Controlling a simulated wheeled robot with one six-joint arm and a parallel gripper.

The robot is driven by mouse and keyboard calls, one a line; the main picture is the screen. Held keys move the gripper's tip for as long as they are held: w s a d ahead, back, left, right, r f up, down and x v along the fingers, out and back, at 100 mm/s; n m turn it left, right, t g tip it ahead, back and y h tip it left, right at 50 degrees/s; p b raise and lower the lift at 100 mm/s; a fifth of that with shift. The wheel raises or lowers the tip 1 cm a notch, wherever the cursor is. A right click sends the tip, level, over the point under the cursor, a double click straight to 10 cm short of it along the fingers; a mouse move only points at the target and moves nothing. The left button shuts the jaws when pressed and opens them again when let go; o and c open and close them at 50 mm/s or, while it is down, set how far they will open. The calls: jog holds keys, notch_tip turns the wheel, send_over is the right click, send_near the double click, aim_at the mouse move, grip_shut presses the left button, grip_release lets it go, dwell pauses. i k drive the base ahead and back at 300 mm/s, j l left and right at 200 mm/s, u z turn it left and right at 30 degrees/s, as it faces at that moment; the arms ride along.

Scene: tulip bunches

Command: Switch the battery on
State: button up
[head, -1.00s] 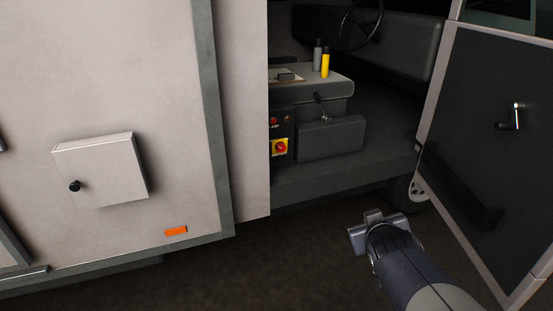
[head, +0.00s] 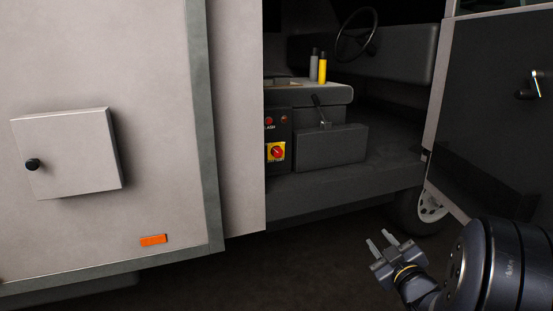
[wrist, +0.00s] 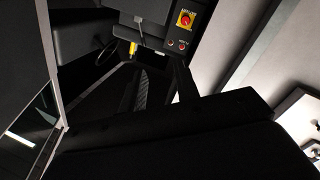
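The battery switch is a red rotary knob on a yellow plate (head: 276,152), low on a dark panel (head: 279,125) inside the open cab doorway. In the wrist view the same switch (wrist: 185,19) shows near the top, with the image turned on its side or over. My gripper (head: 383,243) is in the lower right of the head view, in front of and below the cab floor. Its two fingers are apart with nothing between them. It is well away from the switch. The knob's exact setting is too small to read.
The open cab door (head: 495,110) stands on the right, with a handle. A lever (head: 320,110) and a grey box (head: 331,147) sit right of the panel. Grey and yellow bottles (head: 322,70) stand above. The white body wall (head: 150,70) fills the left.

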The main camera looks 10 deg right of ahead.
aim_at(278, 152)
jog(key=i+u, duration=0.15)
jog(key=i, duration=0.45)
jog(key=i+l+u, duration=0.1)
jog(key=i, duration=0.45)
jog(key=i+l+u, duration=0.15)
jog(key=i, duration=0.45)
